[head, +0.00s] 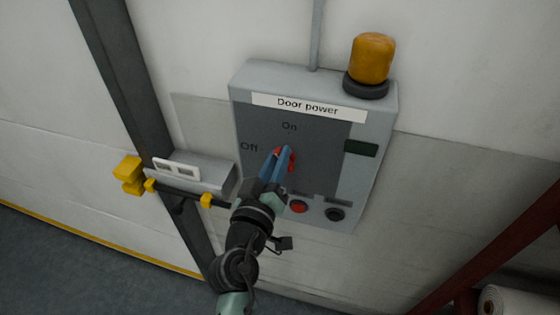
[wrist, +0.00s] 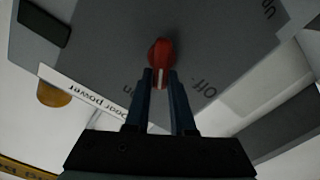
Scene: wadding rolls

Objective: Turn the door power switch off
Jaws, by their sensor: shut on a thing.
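The door power box (head: 345,180) is grey, mounted on the wall, and carries a "Door power" label. Its red rotary switch knob (head: 291,163) sits on the dark panel, with "On" above it and "Off" to its left. My gripper (head: 280,155) reaches up from below and is shut on the knob, partly hiding it. In the wrist view the knob (wrist: 160,52) sits at the tips of my blue fingers (wrist: 161,80). Its white pointer line lies between the "On" and "Off" words there.
A red button (head: 299,206) and a black button (head: 335,214) are below the knob. An orange beacon (head: 371,60) stands on the box. A small grey box (head: 210,175) and a yellow-ended bar (head: 128,174) are at left. A red beam (head: 500,235) crosses the lower right.

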